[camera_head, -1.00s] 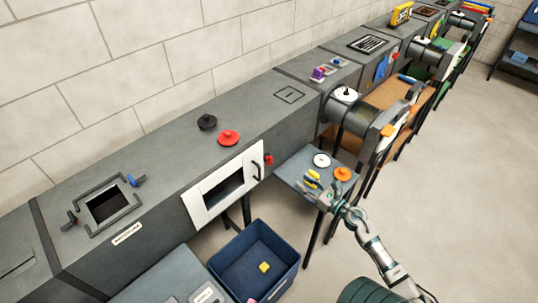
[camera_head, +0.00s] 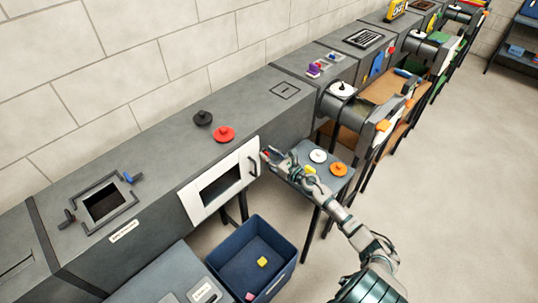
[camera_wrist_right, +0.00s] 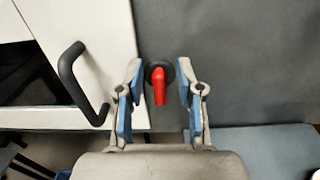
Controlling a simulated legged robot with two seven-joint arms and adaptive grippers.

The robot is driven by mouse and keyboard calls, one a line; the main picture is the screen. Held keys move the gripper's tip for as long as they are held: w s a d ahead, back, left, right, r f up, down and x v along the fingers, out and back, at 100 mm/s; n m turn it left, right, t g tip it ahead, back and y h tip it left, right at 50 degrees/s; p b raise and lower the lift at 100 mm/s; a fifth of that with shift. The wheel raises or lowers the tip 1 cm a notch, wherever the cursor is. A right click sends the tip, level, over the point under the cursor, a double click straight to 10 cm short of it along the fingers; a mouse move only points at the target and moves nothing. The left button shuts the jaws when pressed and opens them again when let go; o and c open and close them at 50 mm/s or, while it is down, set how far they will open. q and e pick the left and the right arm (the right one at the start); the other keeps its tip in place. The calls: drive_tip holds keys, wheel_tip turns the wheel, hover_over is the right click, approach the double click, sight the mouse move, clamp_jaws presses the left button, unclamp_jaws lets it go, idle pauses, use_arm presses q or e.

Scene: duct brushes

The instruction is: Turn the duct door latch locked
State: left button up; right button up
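The duct door (camera_head: 219,189) is a white framed panel with a dark window on the front of the grey duct. Its black handle (camera_wrist_right: 72,80) shows at the left in the right wrist view. The latch (camera_wrist_right: 159,84) is a red lever on a round black base, beside the door's right edge, with the lever pointing down. My right gripper (camera_wrist_right: 157,88) is open, with its two blue-padded fingers on either side of the red lever and gaps showing on both sides. In the head view the right gripper (camera_head: 266,155) largely hides the latch. My left gripper is not in view.
A small grey table (camera_head: 335,185) with white and orange discs stands right of the door. A blue bin (camera_head: 285,250) with small blocks is on the floor below. Black (camera_head: 203,118) and red (camera_head: 224,133) knobbed discs sit on the duct top.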

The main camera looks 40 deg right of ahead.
drive_tip(key=shift+d, duration=0.1)
clamp_jaws()
